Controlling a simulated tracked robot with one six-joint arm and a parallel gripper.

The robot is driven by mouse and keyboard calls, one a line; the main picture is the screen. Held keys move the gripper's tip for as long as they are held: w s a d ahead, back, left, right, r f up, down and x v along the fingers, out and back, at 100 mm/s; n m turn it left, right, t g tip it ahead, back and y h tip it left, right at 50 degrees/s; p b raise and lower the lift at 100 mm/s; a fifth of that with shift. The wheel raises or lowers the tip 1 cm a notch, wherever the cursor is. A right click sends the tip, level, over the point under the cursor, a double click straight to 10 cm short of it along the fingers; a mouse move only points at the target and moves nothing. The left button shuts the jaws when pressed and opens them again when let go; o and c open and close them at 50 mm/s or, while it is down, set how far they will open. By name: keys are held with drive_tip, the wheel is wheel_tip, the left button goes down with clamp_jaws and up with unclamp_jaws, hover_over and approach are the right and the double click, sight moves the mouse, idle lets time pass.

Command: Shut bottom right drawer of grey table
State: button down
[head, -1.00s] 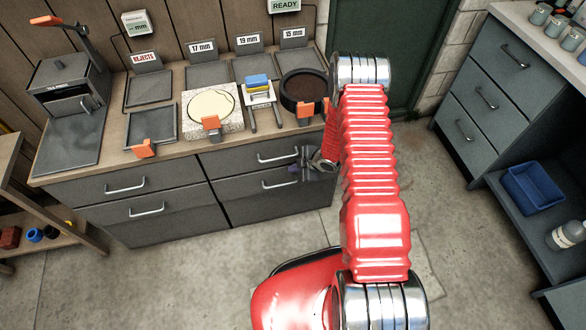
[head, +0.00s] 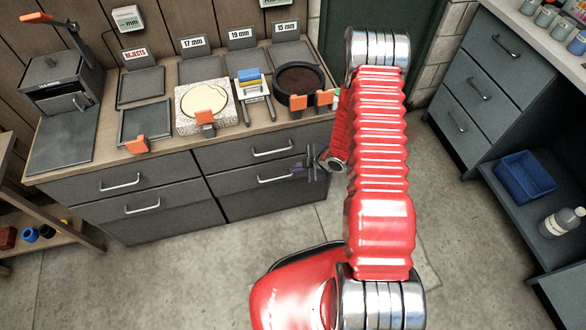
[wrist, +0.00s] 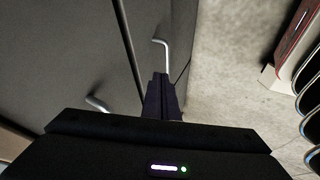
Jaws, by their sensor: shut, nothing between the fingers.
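The grey table (head: 130,230) has two columns of drawers with bar handles. Its bottom right drawer (head: 235,185) looks flush or nearly flush with the fronts around it; a small gap cannot be ruled out. Its handle (head: 275,178) is to the left of my gripper (head: 311,168), which is shut and empty by the drawer's right end. In the wrist view my gripper's dark fingers (wrist: 162,98) are together, just short of a bar handle (wrist: 163,45). I cannot tell whether they touch the drawer front.
The tabletop carries trays, a stone block (head: 207,108), a round dark pan (head: 299,85) and orange clips along the front edge. A second drawer unit (head: 495,75) with a blue bin (head: 525,177) stands at the right. The floor in front is clear.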

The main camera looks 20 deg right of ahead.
drive_tip(key=shift+v, duration=2.2)
drive_tip(key=s+d+f+m+g+h, duration=0.2)
drive_tip(key=s+d+m+g+h, duration=0.1)
drive_tip(key=s+d+m, duration=0.25)
drive_tip(key=s+d+r+m+g+h, duration=0.15)
drive_tip(key=s+r+m, duration=0.25)
drive_tip(key=r, duration=0.6)
drive_tip(key=s+d+r+m+g+h, duration=0.1)
drive_tip(key=s+r+m+h, duration=0.2)
drive_tip(key=r, duration=0.7)
drive_tip(key=s+a+r+m+t+y, duration=0.1)
drive_tip(key=s+a+r, duration=0.2)
drive_tip(key=r, duration=0.6)
drive_tip(key=s+a+r+m+t+y, duration=0.1)
drive_tip(key=s+a+r, duration=0.3)
drive_tip(key=a+r, duration=0.4)
drive_tip(key=s+a+r+m+t+y, duration=0.1)
drive_tip(key=s+a+r+t, duration=0.2)
drive_tip(key=r, duration=0.8)
drive_tip(key=a, duration=0.2)
drive_tip(key=shift+s+a+r, duration=0.15)
drive_tip(key=shift+a+r, duration=0.05)
drive_tip(key=shift+a, duration=0.2)
